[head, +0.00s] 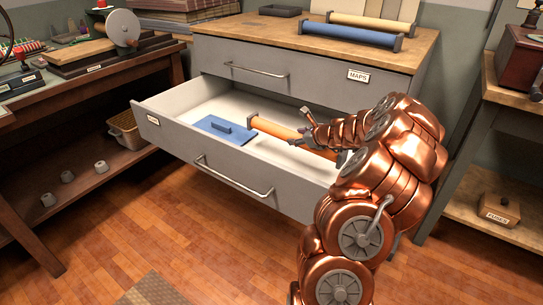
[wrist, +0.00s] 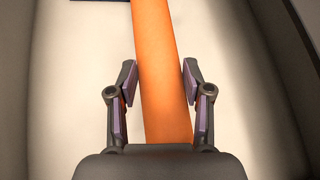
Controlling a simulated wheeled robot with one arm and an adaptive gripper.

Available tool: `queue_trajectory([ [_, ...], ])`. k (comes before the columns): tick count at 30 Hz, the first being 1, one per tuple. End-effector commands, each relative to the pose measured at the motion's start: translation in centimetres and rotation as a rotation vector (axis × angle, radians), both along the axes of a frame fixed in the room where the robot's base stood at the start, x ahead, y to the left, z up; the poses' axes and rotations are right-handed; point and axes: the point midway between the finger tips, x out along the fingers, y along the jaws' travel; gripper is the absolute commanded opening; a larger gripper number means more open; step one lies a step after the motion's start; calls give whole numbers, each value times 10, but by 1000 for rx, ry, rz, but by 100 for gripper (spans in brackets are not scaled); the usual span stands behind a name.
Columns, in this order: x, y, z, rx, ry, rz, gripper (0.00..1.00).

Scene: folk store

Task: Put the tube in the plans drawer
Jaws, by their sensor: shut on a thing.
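The orange tube (head: 275,128) lies along the inside of an open grey drawer (head: 178,143), with a dark cap at its left end. The drawer's small front label is too small to read. My gripper (head: 308,132) reaches down into the drawer and is shut on the tube. In the wrist view the tube (wrist: 155,45) passes between the two fingers of my gripper (wrist: 160,82), over the pale drawer floor. My arm hides part of the tube and the drawer's right side in the head view.
The drawer marked MAPS (head: 358,75) is shut above. Blue (head: 348,33) and tan rolls lie on the cabinet top. A workbench stands left, shelves right.

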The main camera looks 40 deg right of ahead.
Motion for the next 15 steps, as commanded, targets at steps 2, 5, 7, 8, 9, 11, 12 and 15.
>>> queue_trajectory([
  [2,0,1,-19,4,1,1,0],
  [5,0,1,-36,4,2,1,0],
  [7,0,1,-44,3,1,0,0],
  [8,0,1,-46,4,0,0,0],
  [9,0,1,-48,3,1,1,0],
  [11,0,1,-50,1,0,0,0],
  [12,0,1,-52,1,0,0,0],
  [15,1,1,-60,2,1,1,0],
])
